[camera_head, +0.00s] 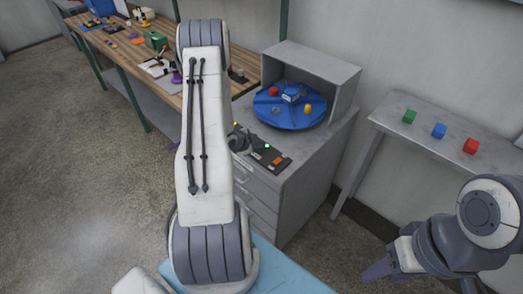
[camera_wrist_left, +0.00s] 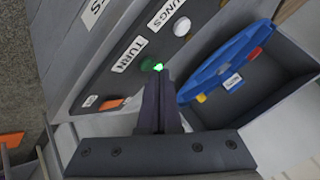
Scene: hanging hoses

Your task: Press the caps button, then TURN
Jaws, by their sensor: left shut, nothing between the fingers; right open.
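The dark control panel (camera_head: 262,154) lies on top of the grey drawer cabinet. In the left wrist view, a green button (camera_wrist_left: 147,63) sits beside the TURN label (camera_wrist_left: 130,53), with a bright green light (camera_wrist_left: 158,67) at its edge. A white button (camera_wrist_left: 181,26) is beside a label ending in "UNGS". I cannot read a caps label; another label is cut off at the top. My left gripper (camera_wrist_left: 160,79) is shut and empty, its tips close to the green light; I cannot tell if they touch. My right gripper (camera_head: 378,268) is open and empty, away from the panel.
A blue turntable (camera_head: 287,119) with red, blue and yellow pieces stands in a grey open box (camera_head: 345,85) behind the panel. A side table (camera_head: 398,103) at right holds green, blue and red cubes. A wooden workbench (camera_head: 125,65) stands at the back left.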

